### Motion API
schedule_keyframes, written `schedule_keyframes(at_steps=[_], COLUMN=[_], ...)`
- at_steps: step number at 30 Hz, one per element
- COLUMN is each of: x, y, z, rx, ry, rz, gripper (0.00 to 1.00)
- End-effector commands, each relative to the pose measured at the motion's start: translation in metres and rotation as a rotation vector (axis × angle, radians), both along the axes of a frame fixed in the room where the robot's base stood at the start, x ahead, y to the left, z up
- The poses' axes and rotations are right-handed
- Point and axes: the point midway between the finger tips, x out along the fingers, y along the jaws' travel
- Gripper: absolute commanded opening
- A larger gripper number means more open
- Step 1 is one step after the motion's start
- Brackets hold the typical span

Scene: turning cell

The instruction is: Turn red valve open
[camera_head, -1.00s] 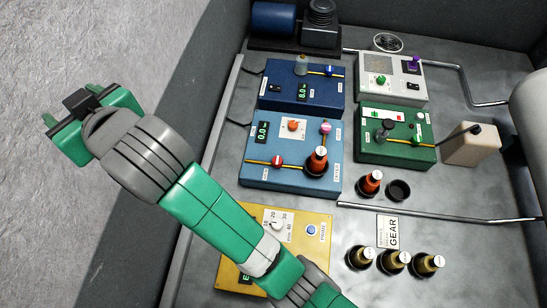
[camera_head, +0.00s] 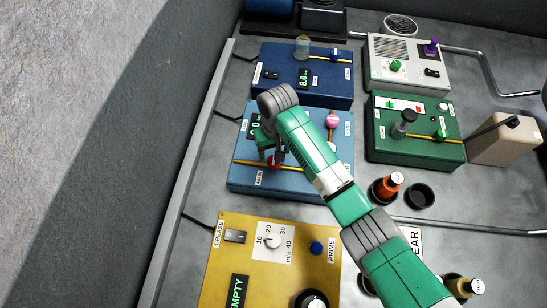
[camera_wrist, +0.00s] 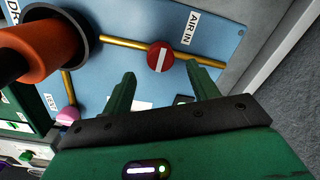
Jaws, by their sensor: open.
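The red valve (camera_head: 273,162) is a round red knob on a yellow pipe, at the front left of the light-blue panel (camera_head: 240,178). In the wrist view the valve (camera_wrist: 153,57) carries a white bar that lies across the pipe, beside the "AIR IN" label (camera_wrist: 191,28). My gripper (camera_head: 271,152) is above the valve. In the wrist view my gripper (camera_wrist: 161,72) is open and empty, with its fingertips on either side of the valve's near edge. I cannot tell the height left between fingers and knob.
A pink knob (camera_head: 332,121) sits on the same panel. The yellow panel (camera_head: 210,285) is in front, the dark-blue panel (camera_head: 330,98) behind, and the green panel (camera_head: 385,148) to the right.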

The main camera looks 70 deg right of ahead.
Motion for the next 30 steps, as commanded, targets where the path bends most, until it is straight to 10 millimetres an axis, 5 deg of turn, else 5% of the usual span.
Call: schedule_keyframes(at_steps=[6, 17, 24, 30], x=[0.001, 0.002, 0.002, 0.002], y=[0.001, 0.001, 0.001, 0.001], z=[-0.040, -0.048, -0.047, -0.047], rx=[-0.001, -0.002, -0.002, -0.002], ry=[0.002, -0.002, -0.002, -0.002], rz=[0.001, 0.001, 0.001, 0.010], gripper=[0.59, 0.59, 0.16, 0.14])
